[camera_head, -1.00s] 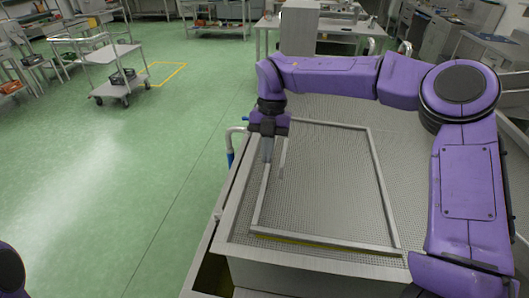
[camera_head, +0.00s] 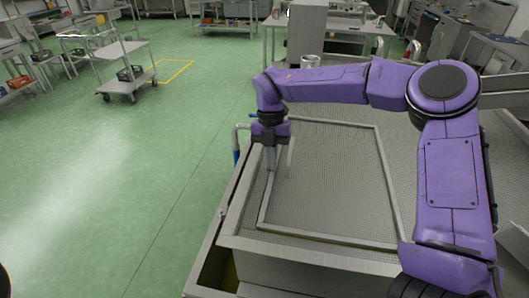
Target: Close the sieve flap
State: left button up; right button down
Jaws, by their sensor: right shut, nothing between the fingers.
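The sieve flap (camera_head: 335,175) is a grey mesh panel with a pale metal frame. In the head view it lies flat or nearly flat over the large mesh-topped sieve box (camera_head: 310,259). A thin yellowish strip shows under its near edge; I cannot tell whether a gap remains there. My right gripper (camera_head: 272,168) points down at the flap's left side, near the far left corner. It is shut and empty. A thin upright pale piece (camera_head: 290,156) stands just right of the fingers, perhaps a handle. I cannot tell whether the fingers touch the flap. My left gripper is out of view.
A pipe with a blue part (camera_head: 236,152) stands at the box's left side. The green floor to the left is open, with a grey trolley (camera_head: 123,52) farther back. A work table (camera_head: 345,28) stands behind the box.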

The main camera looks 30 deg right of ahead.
jog(key=shift+s+d+f, duration=0.1)
jog(key=shift+f, duration=0.2)
jog(key=p+v, duration=0.3)
jog(key=v, duration=0.1)
jog(key=shift+s+a+r+p, duration=0.25)
jog(key=shift+s+a+p, duration=0.05)
jog(key=b+v, duration=0.1)
jog(key=v, duration=0.9)
jog(key=shift+s+r+b, duration=0.15)
jog(key=shift+s+b, duration=0.05)
jog(key=shift+b, duration=0.2)
